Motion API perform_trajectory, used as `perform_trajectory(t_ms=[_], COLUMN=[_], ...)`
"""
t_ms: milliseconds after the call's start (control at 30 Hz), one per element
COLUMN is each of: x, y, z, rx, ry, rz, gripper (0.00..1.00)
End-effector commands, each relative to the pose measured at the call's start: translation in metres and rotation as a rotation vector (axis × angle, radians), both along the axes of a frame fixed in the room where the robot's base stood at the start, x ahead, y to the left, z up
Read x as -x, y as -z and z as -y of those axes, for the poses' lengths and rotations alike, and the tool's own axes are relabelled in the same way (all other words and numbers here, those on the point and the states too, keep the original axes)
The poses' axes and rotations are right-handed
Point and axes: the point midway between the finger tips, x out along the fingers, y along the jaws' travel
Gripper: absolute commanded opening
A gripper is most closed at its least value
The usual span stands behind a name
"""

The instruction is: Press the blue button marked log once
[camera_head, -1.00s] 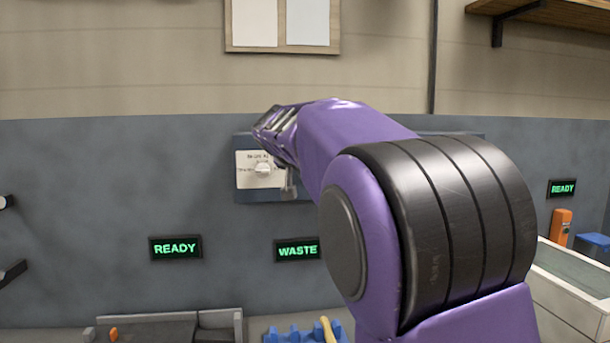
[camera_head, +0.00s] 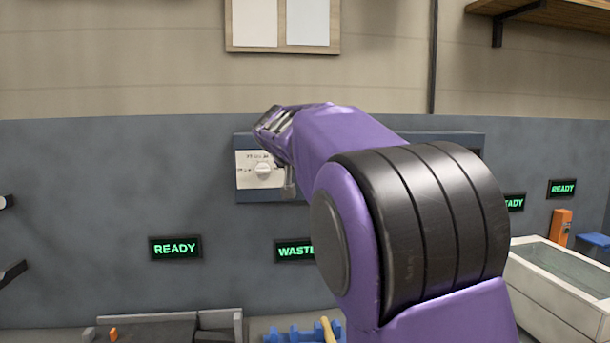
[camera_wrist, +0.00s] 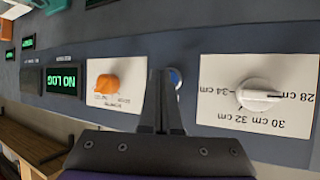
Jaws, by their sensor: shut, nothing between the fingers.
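A dark display (camera_wrist: 62,81) reading NO LOG in green sits left of the button on the same panel. In the head view my arm covers most of the panel (camera_head: 262,195), and the button is hidden there.
An orange knob (camera_wrist: 107,84) on a white plate is left of my fingers. A white dial (camera_wrist: 259,95) with cm marks is to the right. In the head view, green READY (camera_head: 175,248) and WASTE (camera_head: 296,251) displays hang below the panel.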

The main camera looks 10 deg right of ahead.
Motion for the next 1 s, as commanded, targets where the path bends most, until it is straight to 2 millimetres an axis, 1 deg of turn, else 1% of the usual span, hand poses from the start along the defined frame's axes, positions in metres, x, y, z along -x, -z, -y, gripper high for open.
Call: perform_trajectory(t_ms=[233,567,900,1000], x=[-0.003,-0.002,0.012,0.013], y=[0.000,0.001,0.002,0.000], z=[0.000,0.000,0.000,0.000], rx=[0.000,0.000,-0.001,0.000], ry=[0.000,-0.001,0.000,0.000], rz=[0.000,0.000,0.001,0.000], gripper=[0.00,0.00,0.00,0.00])
